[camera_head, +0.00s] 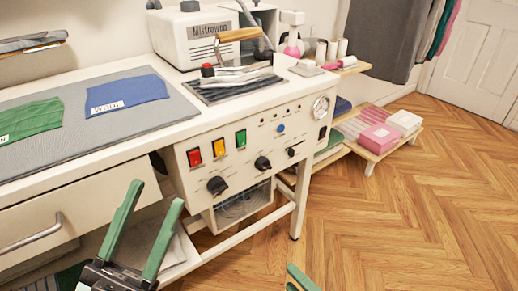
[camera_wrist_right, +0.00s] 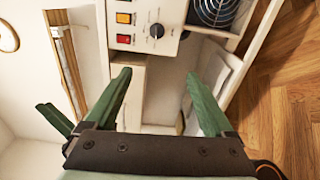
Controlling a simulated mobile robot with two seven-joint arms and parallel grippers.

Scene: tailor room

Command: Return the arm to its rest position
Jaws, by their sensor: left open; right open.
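My left gripper (camera_head: 157,192) is in the lower left of the head view. Its two green fingers point up and stand apart, with nothing between them, in front of the workbench's drawer and lower shelf. My right gripper (camera_head: 299,278) shows only as green fingertips at the bottom edge of the head view, over the floor. In the right wrist view its two green fingers (camera_wrist_right: 157,75) are spread and empty, facing the bench's control panel (camera_wrist_right: 150,22). Another green piece at the left of that view cannot be told clearly.
The white workbench (camera_head: 150,146) carries green cloth (camera_head: 28,122), blue wool cloth (camera_head: 126,94) and a steam machine (camera_head: 207,38). A drawer handle (camera_head: 32,235) juts out at left. A low shelf with pink boxes (camera_head: 379,138) stands behind. The wooden floor (camera_head: 400,220) at right is clear.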

